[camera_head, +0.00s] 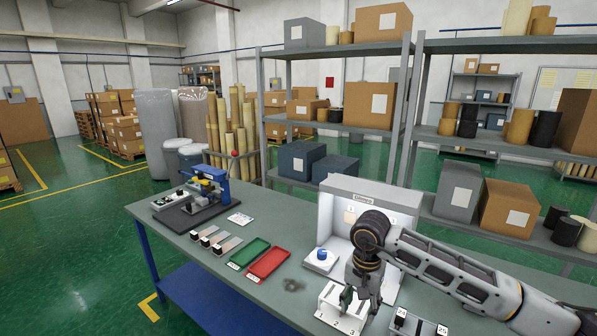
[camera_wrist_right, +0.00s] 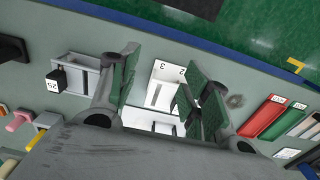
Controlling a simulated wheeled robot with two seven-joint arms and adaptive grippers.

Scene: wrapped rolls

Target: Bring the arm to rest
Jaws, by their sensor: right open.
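My right arm (camera_head: 450,275) reaches in from the right side of the head view over the grey-green table (camera_head: 200,245). My right gripper (camera_head: 357,298) points down at a white slotted block (camera_head: 329,309) marked with numbers. In the right wrist view the gripper (camera_wrist_right: 155,95) has its green-padded fingers apart. The white block (camera_wrist_right: 168,72) shows between and beyond them, and I see nothing held. Whether the fingertips touch the block cannot be told. My left gripper is not in view.
A green tray (camera_head: 250,253) and a red tray (camera_head: 268,262) lie left. A blue device (camera_head: 208,182) stands at the far left end. Shelves (camera_head: 400,50) stand behind.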

